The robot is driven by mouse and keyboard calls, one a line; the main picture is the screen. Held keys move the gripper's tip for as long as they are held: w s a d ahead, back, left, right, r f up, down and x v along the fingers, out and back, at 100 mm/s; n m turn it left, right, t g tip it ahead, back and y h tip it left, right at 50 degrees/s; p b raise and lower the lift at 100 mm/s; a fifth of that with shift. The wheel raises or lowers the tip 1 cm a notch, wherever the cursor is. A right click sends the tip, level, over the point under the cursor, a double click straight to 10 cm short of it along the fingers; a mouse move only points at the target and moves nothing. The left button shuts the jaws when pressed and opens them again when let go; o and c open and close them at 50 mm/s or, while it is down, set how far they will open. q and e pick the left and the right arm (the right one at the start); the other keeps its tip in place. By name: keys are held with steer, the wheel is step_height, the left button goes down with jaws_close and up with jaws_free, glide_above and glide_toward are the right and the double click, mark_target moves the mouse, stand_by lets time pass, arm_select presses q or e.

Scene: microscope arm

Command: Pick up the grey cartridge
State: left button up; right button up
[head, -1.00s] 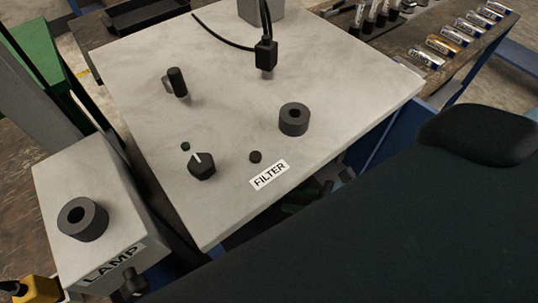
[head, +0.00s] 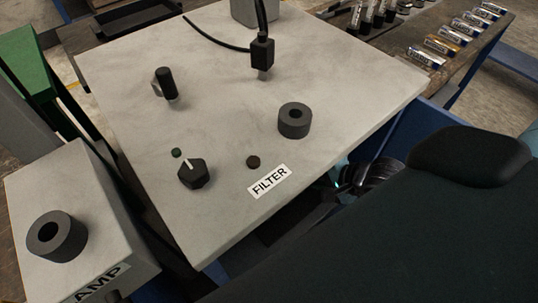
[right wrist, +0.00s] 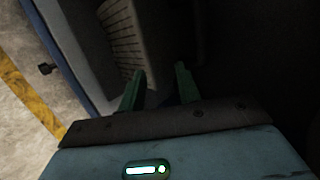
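Several small labelled cylinders lie in a row on the dark bench at the upper right of the head view. The nearest (head: 426,57) looks silver-grey with a dark label, and the one behind it (head: 441,46) is gold. I cannot tell which of them is the grey cartridge. My right gripper (right wrist: 160,74) shows in the right wrist view with its two green fingers apart and nothing between them. In the head view, part of my right arm (head: 365,175) shows low beside the panel's right edge; its fingers are not clear there. My left gripper is not in view.
A pale panel (head: 225,95) carries a dark ring (head: 295,120), a knob (head: 194,173), a toggle (head: 165,83), a cabled plug (head: 262,54) and a FILTER label (head: 268,181). A lamp box (head: 95,225) stands lower left. Dark vials (head: 378,16) stand at the back.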

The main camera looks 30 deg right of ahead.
steer(key=w+a, duration=0.1)
steer(key=w, duration=0.2)
steer(key=w+a, duration=0.1)
steer(key=w, duration=0.2)
steer(key=w+a+p, duration=0.1)
steer(key=w, duration=0.3)
steer(key=shift+a, duration=0.3)
steer(key=shift+w, duration=0.1)
steer(key=shift+w+a, duration=0.15)
steer(key=shift+w, duration=0.15)
steer(key=x, duration=0.5)
steer(key=shift+w, duration=0.1)
jaws_close()
stand_by(0.7)
steer(key=shift+r, duration=0.15)
